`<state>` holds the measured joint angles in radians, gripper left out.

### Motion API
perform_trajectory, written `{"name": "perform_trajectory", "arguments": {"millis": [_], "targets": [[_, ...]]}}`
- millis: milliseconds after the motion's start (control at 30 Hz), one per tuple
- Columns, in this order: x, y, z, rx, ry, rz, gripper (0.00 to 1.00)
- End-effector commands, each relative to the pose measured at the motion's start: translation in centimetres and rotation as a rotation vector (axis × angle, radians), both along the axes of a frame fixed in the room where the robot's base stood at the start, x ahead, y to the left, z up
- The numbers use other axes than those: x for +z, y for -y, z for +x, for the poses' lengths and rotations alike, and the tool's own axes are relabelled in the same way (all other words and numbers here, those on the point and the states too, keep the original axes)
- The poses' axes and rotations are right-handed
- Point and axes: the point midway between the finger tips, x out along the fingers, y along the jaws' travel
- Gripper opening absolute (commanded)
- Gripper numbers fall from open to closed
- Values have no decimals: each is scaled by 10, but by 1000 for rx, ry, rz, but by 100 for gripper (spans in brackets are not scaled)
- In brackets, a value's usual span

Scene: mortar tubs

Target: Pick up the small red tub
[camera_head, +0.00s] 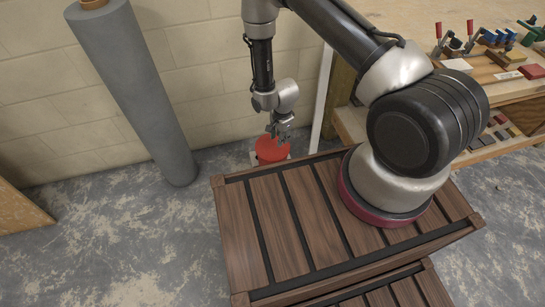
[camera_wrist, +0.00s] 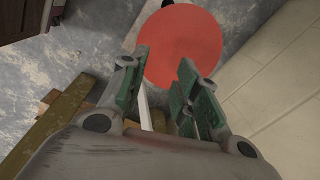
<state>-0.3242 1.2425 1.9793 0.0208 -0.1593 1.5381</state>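A red round thing, seemingly the small red tub (camera_head: 270,150), stands on the floor by the wall, just beyond the wooden platform. In the wrist view its flat red top (camera_wrist: 182,45) shows past my fingertips. My gripper (camera_head: 279,131) points down at it in the head view. In the wrist view my gripper (camera_wrist: 163,75) is open, with green-padded fingers apart and nothing between them that I can tell is held. The fingers overlap the near edge of the red top; whether they touch it I cannot tell. The tub's lower part is mostly hidden.
A tall grey roll (camera_head: 135,90) leans by the block wall (camera_head: 40,110) on the left. A slatted wooden platform (camera_head: 265,215) lies under my arm. A workbench (camera_head: 500,90) with clamps and tools stands at the right.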

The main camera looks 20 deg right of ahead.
Motion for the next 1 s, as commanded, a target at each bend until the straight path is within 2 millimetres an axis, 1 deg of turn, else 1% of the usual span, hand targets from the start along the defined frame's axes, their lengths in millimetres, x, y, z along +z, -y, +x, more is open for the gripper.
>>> {"name": "perform_trajectory", "arguments": {"millis": [33, 100, 200, 467, 700, 800, 1000], "targets": [[-19, 0, -11, -20, -11, -2, 31], [-35, 1, -19, -48, -15, -1, 31], [-51, 1, -26, -70, -18, -2, 31], [-83, 2, -26, -76, -19, -1, 31], [-119, 2, -24, -75, -19, -2, 31], [-127, 2, -23, -75, -19, -2, 31], [-128, 2, -23, -74, -19, -2, 31]]}}
